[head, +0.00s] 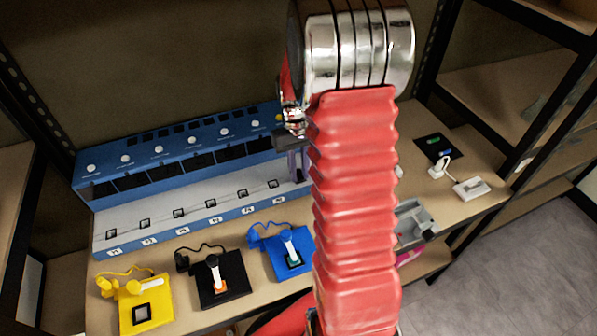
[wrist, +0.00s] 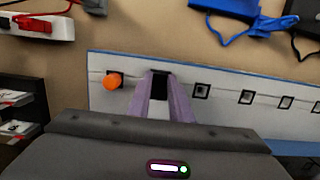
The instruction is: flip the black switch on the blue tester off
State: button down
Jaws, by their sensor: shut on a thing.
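A small blue tester (head: 285,248) with a cable lies on the bench, just left of my red arm in the head view. An upright white piece with a teal base stands on it. I cannot make out a black switch on it. Its blue edge and cable show at the top of the wrist view (wrist: 238,18). My gripper (wrist: 160,82) is apart from this tester, over the pale ledge of the long blue unit. Its purple fingers are close together at the ledge, around something dark that I cannot identify. The arm hides part of the unit's right end in the head view.
The long blue unit (head: 150,160) has a row of black-framed squares on its ledge. An orange knob (wrist: 112,81) sits beside my fingers. A black tester (head: 235,285) and yellow tester (head: 160,312) lie in front. A white power strip (wrist: 40,28) is nearby.

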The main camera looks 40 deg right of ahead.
jog(key=shift+w+g, duration=0.25)
jog(key=shift+g, duration=0.35)
jog(key=shift+r, duration=0.1)
jog(key=c, duration=1.6)
grip_release()
jog(key=v, duration=1.3)
jog(key=shift+w+d+r, duration=0.15)
jog(key=shift+d+r, duration=0.1)
jog(key=shift+r, duration=0.05)
